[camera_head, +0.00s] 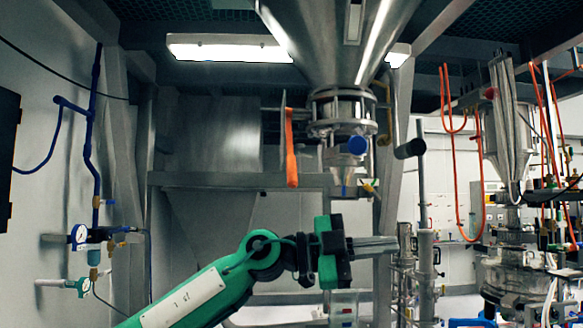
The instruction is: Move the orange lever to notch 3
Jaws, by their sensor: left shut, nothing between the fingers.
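The orange lever (291,150) hangs almost straight down, left of the valve (341,112) under the large steel hopper (335,40). A thin plate edge shows beside the lever's top; I cannot make out any notches or their numbers. My left gripper (397,244) is in the lower middle, at the end of my green and black arm. Its fingers point right and are shut, with nothing held. It is below and to the right of the lever, clearly apart from it in the picture. My right gripper is not in view.
A blue round knob (357,145) and a black-ended cylinder (410,149) sit right of the lever. A steel crossbeam (230,180) runs behind it. Pipes and orange hoses (455,160) crowd the right side. Gauges (80,235) and blue pipes are on the left wall.

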